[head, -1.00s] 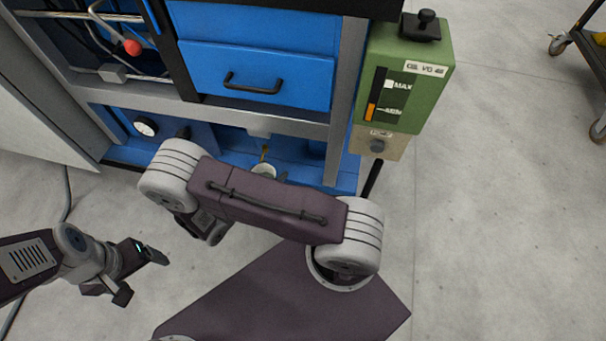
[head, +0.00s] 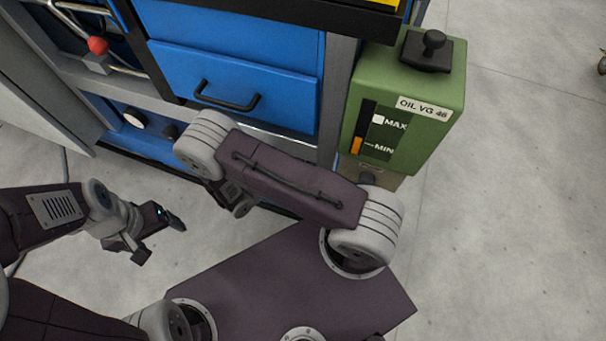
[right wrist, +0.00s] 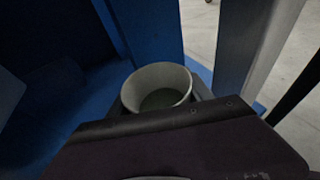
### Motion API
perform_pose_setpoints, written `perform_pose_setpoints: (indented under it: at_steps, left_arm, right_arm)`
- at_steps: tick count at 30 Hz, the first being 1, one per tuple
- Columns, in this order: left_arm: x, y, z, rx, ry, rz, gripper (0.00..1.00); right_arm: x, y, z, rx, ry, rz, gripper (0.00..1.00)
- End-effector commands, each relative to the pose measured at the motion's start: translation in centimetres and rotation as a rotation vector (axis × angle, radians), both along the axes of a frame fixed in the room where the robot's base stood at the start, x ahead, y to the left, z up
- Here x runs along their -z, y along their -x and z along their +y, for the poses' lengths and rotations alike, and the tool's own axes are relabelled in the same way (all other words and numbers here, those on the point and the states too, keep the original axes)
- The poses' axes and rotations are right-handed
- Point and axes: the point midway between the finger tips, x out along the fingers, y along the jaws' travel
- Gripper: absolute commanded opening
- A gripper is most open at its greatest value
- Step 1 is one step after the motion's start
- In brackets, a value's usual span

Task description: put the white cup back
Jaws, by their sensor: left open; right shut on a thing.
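The white cup (right wrist: 155,80) shows in the right wrist view, upright, with its open rim up and its inside greyish. My right gripper (right wrist: 160,103) is shut on it, with dark finger parts at both sides of the cup. The cup is inside a blue bay. Whether its base touches the bay floor is hidden. In the head view my right forearm covers the cup and the right gripper. My left gripper (head: 160,239) is open and empty over the bare floor at the left.
The blue bench has a drawer (head: 235,75) with a black handle. A green oil tank (head: 405,105) stands at its right side, close to my right arm. A red-knobbed lever (head: 97,45) and a gauge (head: 134,117) are at the left.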

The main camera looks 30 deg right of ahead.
Motion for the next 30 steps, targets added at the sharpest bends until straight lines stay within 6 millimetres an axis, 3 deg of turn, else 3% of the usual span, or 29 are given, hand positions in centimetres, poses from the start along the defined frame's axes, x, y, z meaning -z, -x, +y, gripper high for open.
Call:
perform_pose_setpoints:
  at_steps: [4, 9, 15, 21, 30]
  left_arm:
    - [1.4, 0.0, 0.0, 0.0, 0.0, 0.0, 0.8]
    - [4.3, 0.0, 0.0, 0.0, 0.0, 0.0, 0.8]
    - [4.6, 0.0, 0.0, 0.0, 0.0, 0.0, 0.8]
    - [7.2, 0.0, 0.0, 0.0, 0.0, 0.0, 0.8]
    - [6.9, 0.0, 0.0, 0.0, 0.0, 0.0, 0.8]
  right_arm:
    - [1.9, 0.0, 0.0, -0.001, 0.002, 0.002, 0.09]
    - [6.0, 0.0, 0.0, -0.001, 0.002, 0.002, 0.09]
    - [6.8, 0.0, 0.0, 0.0, 0.001, 0.0, 0.09]
    - [10.4, 0.0, 0.0, 0.0, 0.001, 0.0, 0.09]
    - [10.2, 0.0, 0.0, 0.0, 0.0, 0.0, 0.09]
